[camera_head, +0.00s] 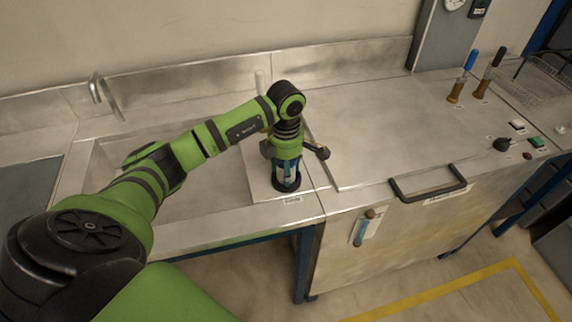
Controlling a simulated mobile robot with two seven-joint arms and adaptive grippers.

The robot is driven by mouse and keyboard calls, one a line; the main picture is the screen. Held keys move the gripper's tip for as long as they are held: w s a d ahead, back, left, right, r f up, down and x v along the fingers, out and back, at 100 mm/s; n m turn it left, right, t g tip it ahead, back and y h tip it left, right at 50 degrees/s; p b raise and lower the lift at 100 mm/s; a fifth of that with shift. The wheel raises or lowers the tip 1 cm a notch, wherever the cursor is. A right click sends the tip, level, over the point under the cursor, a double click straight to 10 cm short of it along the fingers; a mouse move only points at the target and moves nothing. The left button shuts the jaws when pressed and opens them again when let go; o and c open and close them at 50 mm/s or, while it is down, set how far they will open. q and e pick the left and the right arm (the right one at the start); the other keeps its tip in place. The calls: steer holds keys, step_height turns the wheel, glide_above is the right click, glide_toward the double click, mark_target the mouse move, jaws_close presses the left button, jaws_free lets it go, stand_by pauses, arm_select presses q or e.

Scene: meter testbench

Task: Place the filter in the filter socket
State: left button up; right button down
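My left gripper (287,170) points straight down over the near edge of the steel sink bench. A pale and teal cylinder, which looks like the filter (287,172), shows between its fingers, upright. A round black ring (289,188), which may be the filter socket, surrounds the cylinder's lower end on the bench. The fingers overlap the cylinder, and I cannot tell whether they grip it or how far it sits in the ring. My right gripper is not in view.
A dark knob or handle (318,150) sticks out right of my gripper. The steel cabinet top (400,125) is largely clear; a black handle (430,190) and a tube (366,227) are on its front side. Blue- and black-handled tools (462,78) stand at right. The sink (180,195) lies left.

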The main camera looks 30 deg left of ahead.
arm_select(q)
steer(key=shift+f, duration=0.2)
steer(key=o, duration=1.4)
steer(key=shift+r, duration=0.1)
steer(key=shift+r, duration=0.4)
step_height(320, 180, up, 10)
steer(key=b, duration=0.3)
steer(key=shift+r, duration=0.75)
